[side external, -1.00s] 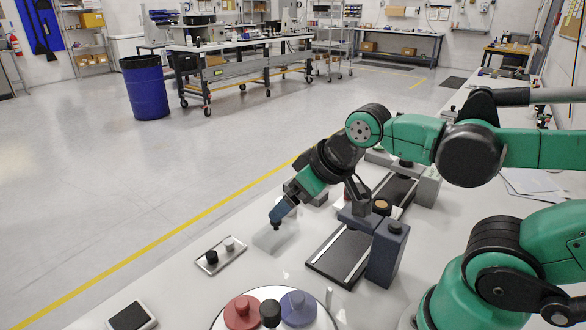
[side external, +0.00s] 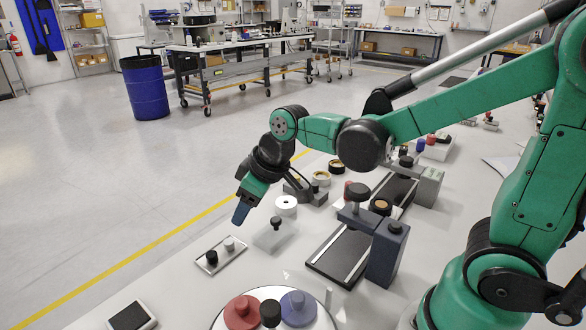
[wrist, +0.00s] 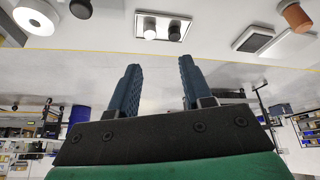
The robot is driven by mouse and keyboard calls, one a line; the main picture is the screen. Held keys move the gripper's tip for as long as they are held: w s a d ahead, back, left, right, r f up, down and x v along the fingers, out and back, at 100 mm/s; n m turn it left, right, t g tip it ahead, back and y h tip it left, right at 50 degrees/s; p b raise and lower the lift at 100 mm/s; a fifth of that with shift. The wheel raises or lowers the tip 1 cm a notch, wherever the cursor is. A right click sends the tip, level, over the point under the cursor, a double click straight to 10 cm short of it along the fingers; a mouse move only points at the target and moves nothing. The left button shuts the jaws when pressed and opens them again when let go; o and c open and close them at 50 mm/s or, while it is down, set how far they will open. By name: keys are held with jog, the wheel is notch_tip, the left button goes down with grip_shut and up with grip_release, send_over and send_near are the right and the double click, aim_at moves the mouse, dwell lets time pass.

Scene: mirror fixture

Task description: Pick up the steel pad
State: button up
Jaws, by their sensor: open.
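A small light grey, metal-looking knobbed piece (side external: 229,244), the most steel-like pad in view, stands upright on a thin silver tray (side external: 234,263). A similar black piece (side external: 211,257) stands beside it. In the wrist view the light piece (wrist: 149,30) and the black piece (wrist: 174,32) are beyond my fingertips, on the tray (wrist: 162,15). My gripper (side external: 241,213) hangs above and behind the tray, apart from it. Its two blue fingers (wrist: 159,72) are spread with nothing between them.
A clear block with a black knob (side external: 276,223) stands right of the tray, with a white ring (side external: 286,205) behind. A round plate holds a red disc (side external: 242,312) and a blue disc (side external: 299,308). A dark blue fixture (side external: 386,255) stands right. A framed black pad (side external: 130,317) lies front left.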

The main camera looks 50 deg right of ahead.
aim_at(214, 254)
jog(key=w+f, duration=0.1)
jog(key=w+a+f+n+g, duration=0.1)
jog(key=f, duration=0.1)
jog(key=w+a+f+n+y, duration=0.1)
jog(key=f, duration=0.1)
jog(key=shift+w+a, duration=0.25)
jog(key=shift+w, duration=0.1)
jog(key=shift+n+g, duration=0.3)
jog(key=shift+x, duration=3.05)
grip_shut()
